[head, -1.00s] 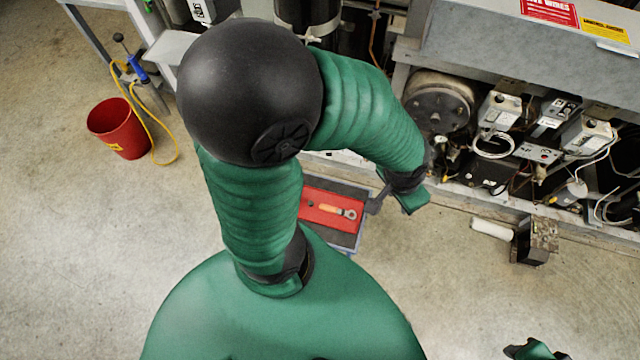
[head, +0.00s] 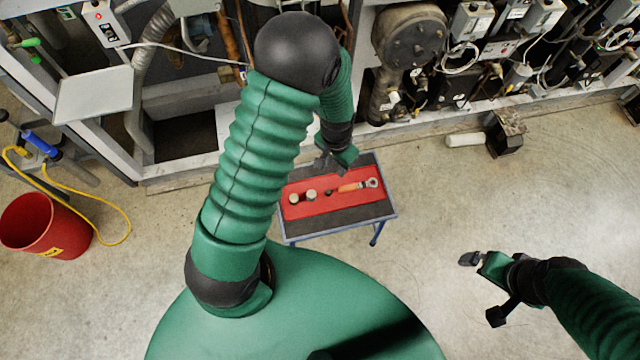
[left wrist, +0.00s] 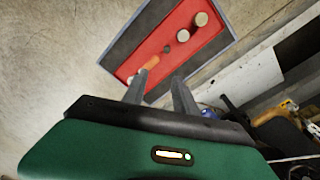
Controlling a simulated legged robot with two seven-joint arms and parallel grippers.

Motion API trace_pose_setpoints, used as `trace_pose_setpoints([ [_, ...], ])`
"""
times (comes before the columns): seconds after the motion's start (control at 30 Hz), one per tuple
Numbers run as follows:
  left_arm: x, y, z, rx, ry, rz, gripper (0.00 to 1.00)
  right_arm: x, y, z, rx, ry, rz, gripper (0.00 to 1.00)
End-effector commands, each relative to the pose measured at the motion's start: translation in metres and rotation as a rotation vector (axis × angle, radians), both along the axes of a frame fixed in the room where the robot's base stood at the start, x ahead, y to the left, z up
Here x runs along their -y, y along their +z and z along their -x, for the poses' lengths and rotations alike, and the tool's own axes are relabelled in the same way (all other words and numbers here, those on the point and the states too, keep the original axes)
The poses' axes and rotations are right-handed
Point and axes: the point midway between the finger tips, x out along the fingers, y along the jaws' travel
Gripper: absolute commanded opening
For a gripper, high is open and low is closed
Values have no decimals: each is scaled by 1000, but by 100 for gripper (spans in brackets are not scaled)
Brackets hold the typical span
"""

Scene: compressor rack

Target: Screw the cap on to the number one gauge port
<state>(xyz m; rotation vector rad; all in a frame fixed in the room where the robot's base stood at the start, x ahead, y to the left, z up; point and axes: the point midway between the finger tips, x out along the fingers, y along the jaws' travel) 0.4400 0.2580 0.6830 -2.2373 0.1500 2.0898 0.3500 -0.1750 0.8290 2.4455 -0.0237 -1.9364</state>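On the red mat of a small blue-framed table (head: 350,216) lie two small round metal pieces, one at the left end (head: 294,199) and one beside it (head: 311,195); either may be the cap. They also show in the left wrist view (left wrist: 201,19). My left gripper (head: 328,162) is above the table's far edge. In the left wrist view its two fingers (left wrist: 158,78) are apart with nothing between them. My right gripper (head: 480,287) is open and empty over the floor at the right. I cannot make out the number one gauge port.
An orange-handled ratchet wrench (head: 358,186) and a small dark piece (head: 328,192) share the mat. The compressor rack, with a round grey compressor (head: 410,38), stands behind. A red bucket (head: 45,225) is at the left; a white cylinder (head: 464,140) and a dark block (head: 504,132) lie at the right.

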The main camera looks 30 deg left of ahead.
Motion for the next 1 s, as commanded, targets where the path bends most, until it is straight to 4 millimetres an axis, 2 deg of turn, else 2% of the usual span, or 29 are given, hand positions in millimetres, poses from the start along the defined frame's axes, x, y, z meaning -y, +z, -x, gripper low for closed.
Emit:
trace_pose_setpoints([
  [0.03,-4,-45,-2,-23,-14,-3,34,1,-23,0,1,-2,1,100],
  [0.1,-11,-78,-4,-39,-31,-6,34,2,-33,0,1,-2,1,100],
  [0.2,-20,-110,-5,-55,-51,-3,34,2,-40,0,1,-3,0,100],
  [0.43,-30,-140,-4,-64,-61,9,34,2,-54,0,1,-2,1,100],
  [0.67,-27,-189,-4,-66,-60,6,34,3,-99,0,1,-1,0,100],
  [0.8,-25,-209,-4,-64,-62,2,34,4,-110,0,0,-2,0,100],
  [1.0,-26,-214,-4,-63,-60,5,34,4,-110,0,1,-2,1,100],
])
